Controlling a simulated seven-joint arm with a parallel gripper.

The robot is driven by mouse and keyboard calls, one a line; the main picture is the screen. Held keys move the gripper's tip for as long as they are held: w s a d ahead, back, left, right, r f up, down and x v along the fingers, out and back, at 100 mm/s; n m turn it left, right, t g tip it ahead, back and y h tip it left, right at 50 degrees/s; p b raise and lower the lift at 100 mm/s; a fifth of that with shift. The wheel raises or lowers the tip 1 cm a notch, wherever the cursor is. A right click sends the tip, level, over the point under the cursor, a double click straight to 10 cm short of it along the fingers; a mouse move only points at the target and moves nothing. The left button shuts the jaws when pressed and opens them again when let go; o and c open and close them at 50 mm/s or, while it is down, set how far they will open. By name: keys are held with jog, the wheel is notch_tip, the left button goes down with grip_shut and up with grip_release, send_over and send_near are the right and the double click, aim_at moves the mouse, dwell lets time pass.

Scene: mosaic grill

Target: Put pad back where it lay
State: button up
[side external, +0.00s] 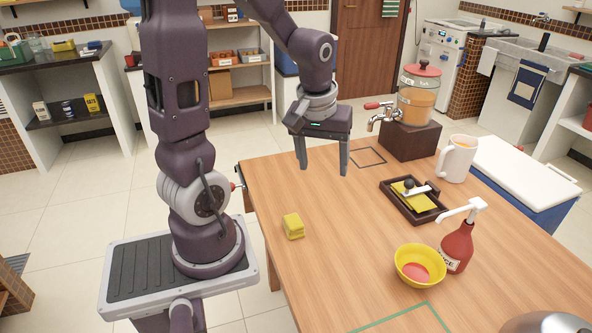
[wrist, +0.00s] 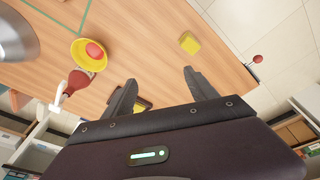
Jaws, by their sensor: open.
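A small yellow block (side external: 293,226) lies on the wooden table near its left edge; it also shows in the wrist view (wrist: 190,43). A flat yellow piece (side external: 418,203) lies in a dark tray (side external: 437,212), with a dark-knobbed, pale-handled tool on top. I cannot tell which yellow thing is the pad. My gripper (side external: 323,170) is open and empty, fingers pointing down, above the table and behind the yellow block in the side view. In the wrist view its two fingers (wrist: 160,77) stand apart, and the tray is mostly hidden behind the left finger and the gripper body.
A yellow bowl (side external: 407,268) with something red inside stands beside a red pump bottle (side external: 457,248). A white mug (side external: 457,160) and a drink dispenser (side external: 417,98) stand at the back. A dark outlined square (side external: 368,157) and a green outline (side external: 422,305) mark the table. The table's middle is clear.

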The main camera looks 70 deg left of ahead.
jog(key=s+d+r+m+t, duration=0.1)
jog(key=s+d+r+m, duration=0.4)
jog(key=d, duration=0.1)
jog(key=s+d+r+m+t+h, duration=0.1)
jog(key=s+d+r+m+t, duration=0.1)
jog(key=s+d+r+m, duration=0.3)
jog(key=shift+s+d+t, duration=0.25)
jog(key=shift+d+t, duration=0.05)
jog(key=shift+d, duration=0.95)
